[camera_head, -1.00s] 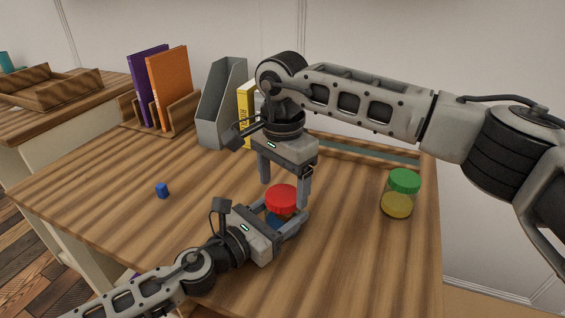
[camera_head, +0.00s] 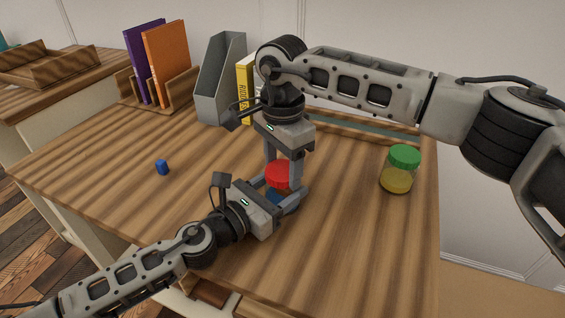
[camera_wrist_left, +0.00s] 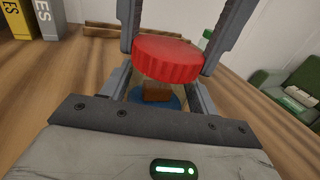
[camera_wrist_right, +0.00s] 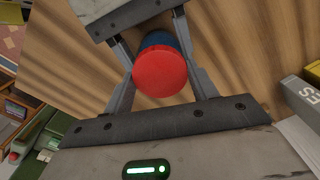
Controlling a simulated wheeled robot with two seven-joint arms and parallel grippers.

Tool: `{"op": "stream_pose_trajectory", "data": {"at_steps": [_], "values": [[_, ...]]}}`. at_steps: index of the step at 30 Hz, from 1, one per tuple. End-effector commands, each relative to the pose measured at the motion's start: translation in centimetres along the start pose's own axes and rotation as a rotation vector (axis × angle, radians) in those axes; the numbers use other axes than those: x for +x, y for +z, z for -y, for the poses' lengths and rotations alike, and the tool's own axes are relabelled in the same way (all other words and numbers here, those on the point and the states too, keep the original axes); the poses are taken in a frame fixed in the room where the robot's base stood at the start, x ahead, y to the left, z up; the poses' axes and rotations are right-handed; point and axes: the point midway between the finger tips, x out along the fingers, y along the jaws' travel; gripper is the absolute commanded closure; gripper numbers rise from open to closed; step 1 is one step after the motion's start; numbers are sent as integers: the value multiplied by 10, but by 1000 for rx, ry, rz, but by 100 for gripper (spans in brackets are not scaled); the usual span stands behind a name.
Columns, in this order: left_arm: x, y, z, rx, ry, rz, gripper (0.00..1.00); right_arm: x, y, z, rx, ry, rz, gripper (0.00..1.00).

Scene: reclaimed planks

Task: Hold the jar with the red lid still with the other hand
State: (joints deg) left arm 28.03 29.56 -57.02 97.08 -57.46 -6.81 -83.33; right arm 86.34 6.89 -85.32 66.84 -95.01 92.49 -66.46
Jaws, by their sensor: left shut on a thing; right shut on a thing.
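The jar with the red lid (camera_head: 278,174) stands upright near the middle of the table. The left wrist view shows its red lid (camera_wrist_left: 168,60) above a blue part and a brown piece. My left gripper (camera_head: 284,200) reaches in low from the left, shut on the jar's body, which its fingers and the lid largely hide. My right gripper (camera_head: 283,177) points down from above, shut with its fingers on either side of the red lid. The right wrist view shows the lid (camera_wrist_right: 160,72) between those fingers.
A jar with a green lid (camera_head: 398,170) stands to the right, apart from the grippers. A small blue object (camera_head: 162,167) lies on the left. A grey file holder (camera_head: 221,80), a yellow book (camera_head: 245,90) and a book rack (camera_head: 160,101) stand at the back. The front table is clear.

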Motion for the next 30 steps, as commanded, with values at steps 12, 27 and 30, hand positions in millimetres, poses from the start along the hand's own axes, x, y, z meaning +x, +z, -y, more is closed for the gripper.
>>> {"op": "stream_pose_trajectory", "data": {"at_steps": [12, 27, 30], "values": [[0, 0, 0, 0, 1, 0, 100, 0, 0, 0, 1054, -1, 1, 70], [0, 0, 0, 0, 1, 0, 100, 1, 0, 0, 2077, 0, 1, 70], [0, 0, 0, 0, 1, -1, 100, 1, 0, 0, 2075, 0, 1, 70]]}}
